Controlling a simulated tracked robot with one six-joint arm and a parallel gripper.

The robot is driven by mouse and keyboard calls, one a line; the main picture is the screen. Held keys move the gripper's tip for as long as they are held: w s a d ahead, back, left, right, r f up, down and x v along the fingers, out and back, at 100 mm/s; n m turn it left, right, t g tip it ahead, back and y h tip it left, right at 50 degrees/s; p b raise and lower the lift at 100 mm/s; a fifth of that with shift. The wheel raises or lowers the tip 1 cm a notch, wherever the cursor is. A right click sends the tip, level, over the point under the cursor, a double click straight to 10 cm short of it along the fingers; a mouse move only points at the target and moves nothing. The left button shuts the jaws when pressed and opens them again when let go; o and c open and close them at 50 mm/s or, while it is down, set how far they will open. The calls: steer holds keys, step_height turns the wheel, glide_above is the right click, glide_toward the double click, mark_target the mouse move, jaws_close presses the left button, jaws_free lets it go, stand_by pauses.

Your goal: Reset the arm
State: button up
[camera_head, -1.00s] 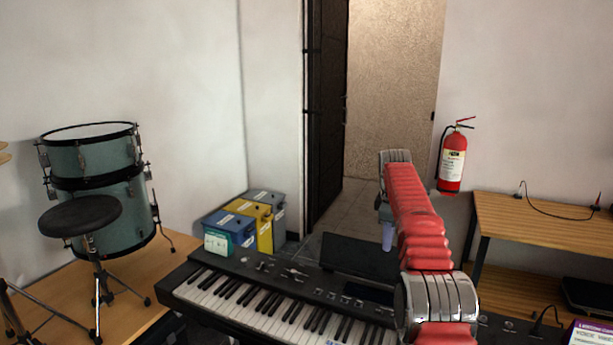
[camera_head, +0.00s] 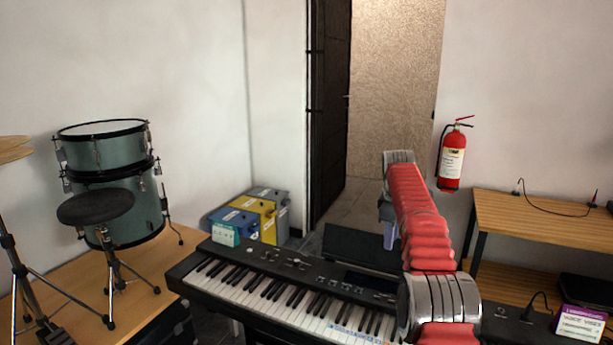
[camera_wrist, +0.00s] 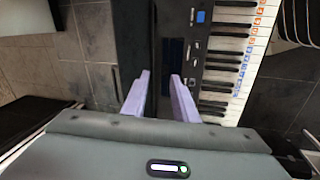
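My red ribbed arm (camera_head: 422,225) reaches forward above the black electronic keyboard (camera_head: 225,256) in the head view. My gripper (camera_head: 390,236) hangs at its far end, partly hidden by the arm, with a pale purple finger showing. In the wrist view, the two purple fingers of my gripper (camera_wrist: 159,78) stand apart with a gap between them. Nothing is held between them. The keyboard's keys (camera_wrist: 235,55) lie below and to the right of the fingers in that view.
Teal drums (camera_head: 110,180) and a black stool (camera_head: 95,207) stand at left. Blue, yellow and grey bins (camera_head: 265,225) stand behind the keyboard. A wooden shelf (camera_head: 540,215), a fire extinguisher (camera_head: 452,160) and a purple-white box (camera_head: 582,322) are at right. A dark door (camera_head: 330,110) stands open.

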steer(key=s+f+m+g, duration=0.1)
steer(key=s+f+m, duration=0.25)
steer(key=f, duration=0.35)
steer(key=s+a+r+m+t, duration=0.1)
steer(key=s+a+r+m, duration=0.1)
steer(key=s, duration=1.4)
steer(key=s+a+r+m+t, duration=0.1)
steer(key=s+a+r+m, duration=0.2)
steer(key=s, duration=1.3)
steer(key=s+a+r+m+t+y, duration=0.1)
steer(key=s+a+r+m+t, duration=0.1)
steer(key=s, duration=1.4)
steer(key=shift+a+r+m, duration=0.45)
steer(key=shift+a+r, duration=0.85)
steer(key=shift+a, duration=0.1)
